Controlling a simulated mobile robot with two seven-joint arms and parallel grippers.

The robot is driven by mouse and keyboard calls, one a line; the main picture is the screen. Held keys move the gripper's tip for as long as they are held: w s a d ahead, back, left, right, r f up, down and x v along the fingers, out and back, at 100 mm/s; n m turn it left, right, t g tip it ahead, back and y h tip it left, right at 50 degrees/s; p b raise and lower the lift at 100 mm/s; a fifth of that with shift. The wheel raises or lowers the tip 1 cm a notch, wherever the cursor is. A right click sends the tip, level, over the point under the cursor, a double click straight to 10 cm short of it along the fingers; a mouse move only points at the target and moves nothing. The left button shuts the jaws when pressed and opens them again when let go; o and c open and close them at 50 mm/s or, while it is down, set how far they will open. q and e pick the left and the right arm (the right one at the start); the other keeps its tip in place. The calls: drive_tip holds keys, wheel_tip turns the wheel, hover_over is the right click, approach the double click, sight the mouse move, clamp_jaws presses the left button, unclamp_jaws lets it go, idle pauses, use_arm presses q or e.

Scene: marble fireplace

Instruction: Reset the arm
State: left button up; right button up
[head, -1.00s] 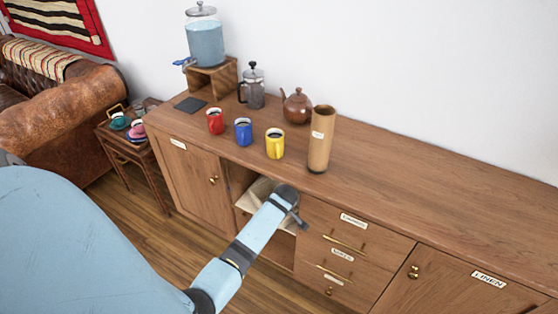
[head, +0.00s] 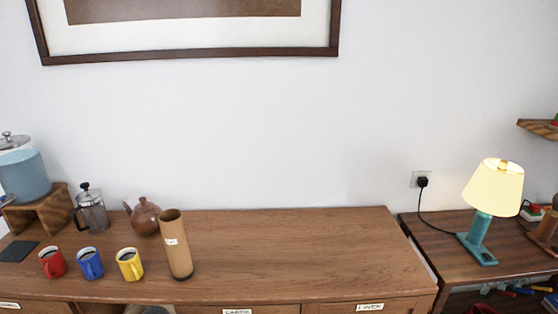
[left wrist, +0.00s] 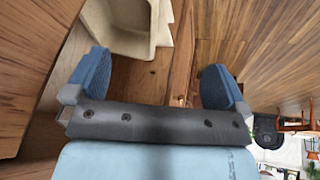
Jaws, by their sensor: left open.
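My left gripper (left wrist: 155,88) shows in the left wrist view with its two blue-padded fingers spread wide. It is open and nothing sits between the fingers. Wooden cabinet surfaces lie beyond it, with a beige bin-like thing (left wrist: 125,30) above and beyond the fingers, apart from them. Neither arm shows in the head view now. My right gripper is in no view.
The sideboard (head: 300,255) holds red (head: 52,263), blue (head: 90,263) and yellow (head: 130,264) mugs, a French press (head: 91,210), a brown teapot (head: 145,217) and a tall cylinder (head: 176,247). Its right side is bare. A lit lamp (head: 497,188) stands on a side table.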

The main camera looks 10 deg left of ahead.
use_arm(q)
drive_tip(key=s+d+r+m+t+h+p, duration=0.3)
drive_tip(key=s+d+r+m, duration=0.5)
drive_tip(key=s+d, duration=0.3)
drive_tip(key=s+d+r+m+t+h+p, duration=0.4)
drive_tip(key=s+d+r+m, duration=0.4)
drive_tip(key=s+d+m, duration=0.2)
drive_tip(key=s+d+t+p, duration=0.1)
drive_tip(key=s+d+p, duration=0.1)
drive_tip(key=d, duration=0.1)
drive_tip(key=shift+s+r, duration=0.25)
